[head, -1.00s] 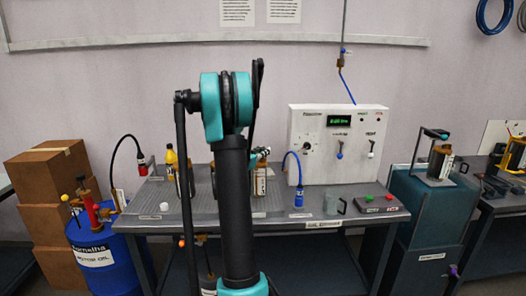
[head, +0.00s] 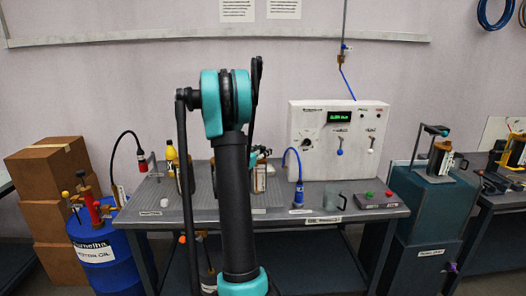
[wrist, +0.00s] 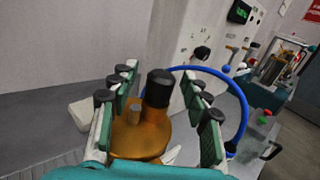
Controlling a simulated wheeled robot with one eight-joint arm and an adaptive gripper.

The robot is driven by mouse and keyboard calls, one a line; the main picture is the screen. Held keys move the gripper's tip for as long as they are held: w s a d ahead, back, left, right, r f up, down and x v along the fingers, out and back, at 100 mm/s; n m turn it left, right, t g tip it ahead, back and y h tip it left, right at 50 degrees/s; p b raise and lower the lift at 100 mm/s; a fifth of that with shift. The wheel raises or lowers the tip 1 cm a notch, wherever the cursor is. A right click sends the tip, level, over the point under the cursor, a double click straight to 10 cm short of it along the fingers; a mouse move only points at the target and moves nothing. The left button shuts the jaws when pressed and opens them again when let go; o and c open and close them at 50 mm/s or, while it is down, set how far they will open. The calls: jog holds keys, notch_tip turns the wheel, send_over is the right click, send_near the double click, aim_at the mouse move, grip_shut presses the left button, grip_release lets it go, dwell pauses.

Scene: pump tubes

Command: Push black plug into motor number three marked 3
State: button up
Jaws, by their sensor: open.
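The black plug (wrist: 160,88) stands upright on top of a rounded orange-brown motor body (wrist: 138,138) in the wrist view. My gripper (wrist: 160,76) is open, with its green and white fingers to the left and right of the plug and the motor top. A gap shows between the plug and each finger. In the head view, my arm partly hides the motor area; a dark and orange body (head: 259,180) shows just right of the arm. I cannot read a number 3 on any motor.
A white control panel (head: 312,125) stands behind the bench, with a blue hose (wrist: 232,88) arching close to my right finger. A yellow bottle (head: 171,157) is left of my arm.

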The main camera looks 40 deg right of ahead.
jog(key=shift+a, duration=0.1)
jog(key=v, duration=1.1)
jog(key=shift+s+a, duration=0.15)
jog(key=shift+a, duration=0.25)
dwell(0.4)
jog(key=s+a+f+m+y, duration=0.5)
jog(key=s+a+f+m, duration=0.1)
jog(key=a, duration=0.4)
jog(key=s+a+f+m+g+y, duration=0.1)
jog(key=s+a+f+m+y, duration=0.4)
jog(key=s+a+m, duration=0.3)
jog(key=s+a+f+m+g+y, duration=0.1)
jog(key=s+a+f+m+y, duration=0.5)
jog(key=s+a, duration=0.4)
jog(key=a+m+y, duration=0.1)
jog(key=a+m, duration=0.1)
jog(key=a, duration=0.2)
jog(key=shift+s+f, duration=0.15)
jog(key=shift+f, duration=0.15)
